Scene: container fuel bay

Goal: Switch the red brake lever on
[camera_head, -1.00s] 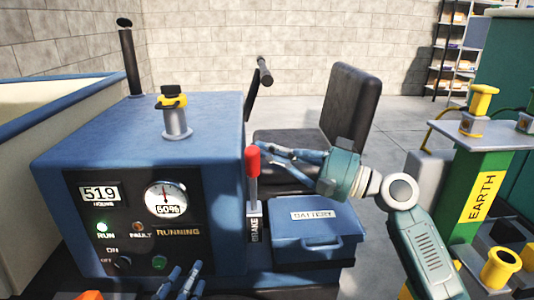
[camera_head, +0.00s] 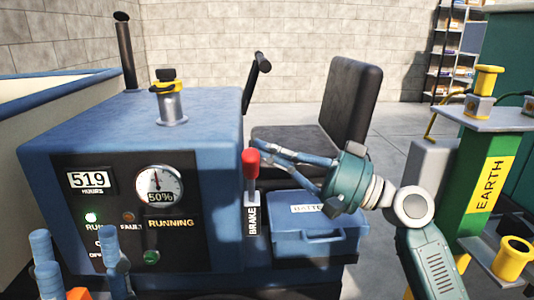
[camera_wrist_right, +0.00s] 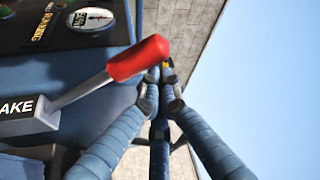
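The brake lever has a red handle (camera_head: 251,163) on a grey shaft above a plate marked BRAKE (camera_head: 253,220). It stands nearly upright on the blue machine's right side. In the right wrist view the red handle (camera_wrist_right: 138,58) lies just left of my right fingertips, close to them. My right gripper (camera_head: 266,148) reaches in from the right, its fingertips nearly together beside the handle. It does not appear to hold it; contact is unclear. My left gripper (camera_head: 79,245) is at the lower left, fingers apart and empty, in front of the control panel.
The blue machine (camera_head: 120,125) carries a panel with a lit RUN lamp (camera_head: 91,217) and a gauge (camera_head: 158,185). A blue battery box (camera_head: 312,237) and a black seat (camera_head: 350,100) lie behind my right fingers. A green EARTH post (camera_head: 487,183) stands right.

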